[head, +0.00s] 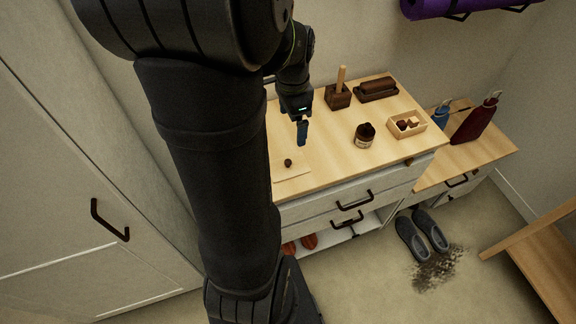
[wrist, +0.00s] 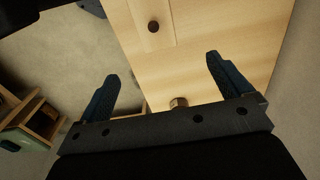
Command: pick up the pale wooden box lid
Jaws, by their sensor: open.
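The pale wooden box lid (head: 298,172) lies flat on the light wooden dresser top, near its front left, with a small dark round knob (head: 288,162) on it. In the wrist view the lid (wrist: 162,37) is at the top middle, partly cut off by the frame, with its dark knob (wrist: 153,26) showing. My gripper (head: 302,142) is above the dresser top, behind the lid and a little to its right in the head view. Its two blue fingers stand wide apart in the wrist view (wrist: 161,67), with nothing held between them.
An open pale box (head: 421,127) with dark pieces inside stands at the right of the dresser top (head: 330,165). A dark jar (head: 365,135), a block with a wooden handle (head: 338,96) and a dark brush-like object (head: 377,89) stand further back. The top around the lid is clear.

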